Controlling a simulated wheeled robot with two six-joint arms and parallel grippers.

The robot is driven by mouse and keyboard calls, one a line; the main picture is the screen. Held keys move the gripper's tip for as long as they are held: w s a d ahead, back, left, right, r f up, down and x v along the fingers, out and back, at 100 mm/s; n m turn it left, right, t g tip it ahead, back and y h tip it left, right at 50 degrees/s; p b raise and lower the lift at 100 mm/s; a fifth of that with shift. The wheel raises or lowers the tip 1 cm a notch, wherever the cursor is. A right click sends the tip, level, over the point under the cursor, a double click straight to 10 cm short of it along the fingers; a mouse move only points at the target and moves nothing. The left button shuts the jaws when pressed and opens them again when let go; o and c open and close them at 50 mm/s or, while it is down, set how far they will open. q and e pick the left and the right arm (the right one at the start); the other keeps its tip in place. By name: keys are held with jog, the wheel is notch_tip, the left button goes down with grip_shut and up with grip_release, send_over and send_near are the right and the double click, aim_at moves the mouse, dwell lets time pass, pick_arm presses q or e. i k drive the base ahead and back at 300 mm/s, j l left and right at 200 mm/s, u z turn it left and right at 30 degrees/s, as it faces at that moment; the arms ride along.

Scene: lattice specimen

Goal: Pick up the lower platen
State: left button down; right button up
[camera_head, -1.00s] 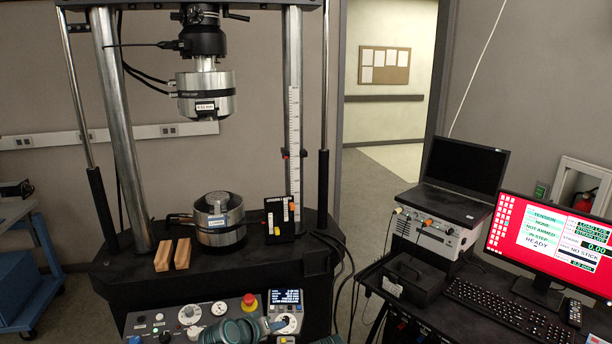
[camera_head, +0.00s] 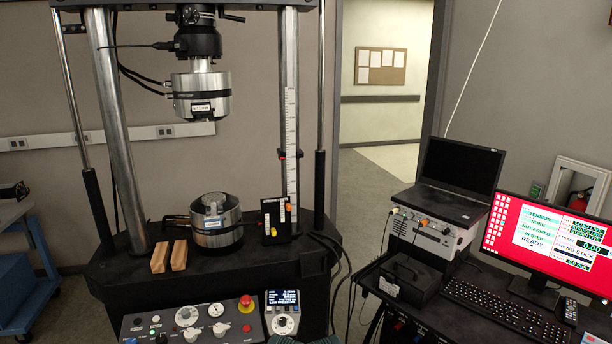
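The lower platen (camera_head: 216,222) is a short silver cylinder with a dark band and a label on its front. It stands upright on the black deck of the test frame, between the two columns. A smaller round piece sits on its top. Neither of my grippers shows clearly. Only a sliver of a dark green part, which looks like my own arm, shows at the bottom edge, well in front of the platen. Nothing touches the platen from my side.
The upper silver head (camera_head: 202,93) hangs above the platen with open space between. Two wooden blocks (camera_head: 169,257) lie left of it. A black holder (camera_head: 276,221) stands right of it. The control panel (camera_head: 206,322) lies in front. A laptop (camera_head: 458,178) and monitor (camera_head: 548,240) are at right.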

aim_at(214, 200)
jog(key=i+j+u, duration=0.55)
jog(key=i+j, duration=0.15)
jog(key=i, duration=0.1)
